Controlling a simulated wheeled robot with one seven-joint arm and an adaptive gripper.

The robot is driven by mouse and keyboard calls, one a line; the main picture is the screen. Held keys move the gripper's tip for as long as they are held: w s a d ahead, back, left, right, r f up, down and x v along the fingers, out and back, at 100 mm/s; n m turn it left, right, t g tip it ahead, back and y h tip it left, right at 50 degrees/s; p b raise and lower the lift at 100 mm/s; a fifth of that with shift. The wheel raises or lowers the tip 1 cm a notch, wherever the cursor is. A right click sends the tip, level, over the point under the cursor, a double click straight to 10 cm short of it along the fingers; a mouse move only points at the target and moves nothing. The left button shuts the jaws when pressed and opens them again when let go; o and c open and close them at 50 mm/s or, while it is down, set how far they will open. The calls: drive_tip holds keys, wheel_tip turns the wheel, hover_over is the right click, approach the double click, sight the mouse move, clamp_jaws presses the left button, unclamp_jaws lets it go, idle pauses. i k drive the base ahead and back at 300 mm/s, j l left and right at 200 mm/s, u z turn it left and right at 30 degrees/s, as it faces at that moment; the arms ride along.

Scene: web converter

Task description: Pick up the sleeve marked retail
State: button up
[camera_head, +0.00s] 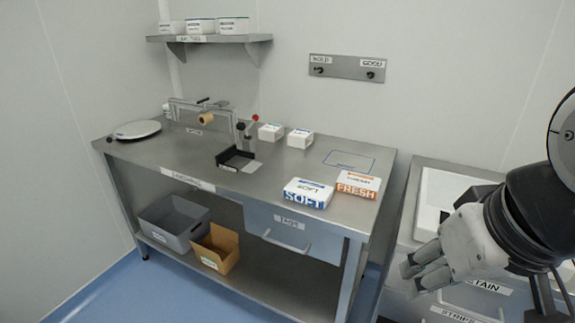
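I cannot make out a sleeve marked retail in the head camera view. Two printed packs stand near the front right of the steel bench (220,175). One is white and blue and reads SOFT (308,193). The other is white and orange and reads FRESH (357,185). Two small white packs, a left one (270,132) and a right one (300,138), sit further back. My gripper (411,277) is at the right, in front of the side cabinet and apart from the packs. Its fingers point left; their opening is unclear from this angle.
A wall shelf (210,39) holds several white tubs. A grey bin (172,222) and a cardboard box (216,250) stand on the lower shelf. A dark fixture (237,160) stands mid-bench. A white tray (427,200) sits on the right cabinet. An outlined bench area (349,160) is empty.

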sight(271, 132)
drive_tip(key=j+z, duration=0.1)
drive_tip(key=z, duration=0.3)
drive_tip(key=i+j+z, duration=0.1)
drive_tip(key=j+z, duration=0.15)
drive_tip(key=i+j+z, duration=0.1)
drive_tip(key=j+z, duration=0.15)
drive_tip(key=j, duration=0.2)
drive_tip(key=j+z, duration=0.2)
drive_tip(key=j, duration=0.15)
drive_tip(key=j+z, duration=0.4)
drive_tip(key=j, duration=2.4)
